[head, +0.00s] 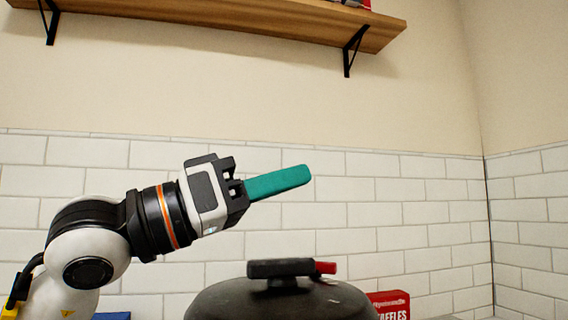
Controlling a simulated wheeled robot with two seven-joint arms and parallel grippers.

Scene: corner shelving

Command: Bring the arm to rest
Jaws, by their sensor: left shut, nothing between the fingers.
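My left arm comes in from the lower left and is raised in front of the tiled wall. My left gripper (300,176) points right and slightly up, with its teal fingers shut and nothing between them. It is above and apart from the dark rounded lid at the bottom. My right gripper is not in view.
A dark domed lid (225,302) with a black handle (281,268) and red tip stands below the gripper. A red box (391,304) is behind it at right. A wooden shelf (230,17) on black brackets hangs above. The space right of the gripper is clear.

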